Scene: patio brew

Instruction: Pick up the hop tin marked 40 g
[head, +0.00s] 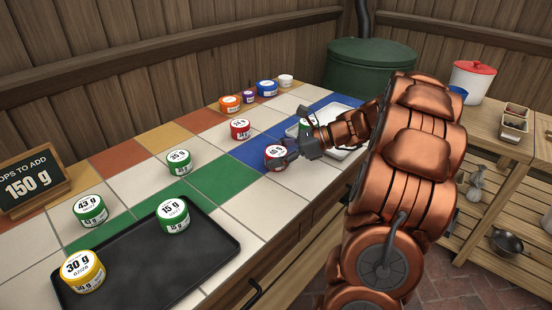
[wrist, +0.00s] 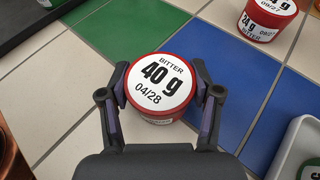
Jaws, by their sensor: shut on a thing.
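The hop tin marked 40 g (wrist: 163,85) is red with a white lid label reading BITTER, 40 g, 04/28. In the wrist view it sits between the two fingers of my gripper (wrist: 160,95), which press on its left and right sides. In the head view the same red tin (head: 275,151) is at the edge of the blue tiles, with my gripper (head: 283,154) reaching it from the right. The tin appears level and at or very near the tiled top; I cannot tell whether it is clear of it.
Red 24 g tin (wrist: 268,17) stands beyond. A white tray (head: 345,151) lies close, partly behind my arm. A black tray (head: 150,262) holds the yellow 30 g (head: 82,271) and green 15 g (head: 174,215) tins. Green tins (head: 90,209) (head: 179,162) stand left.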

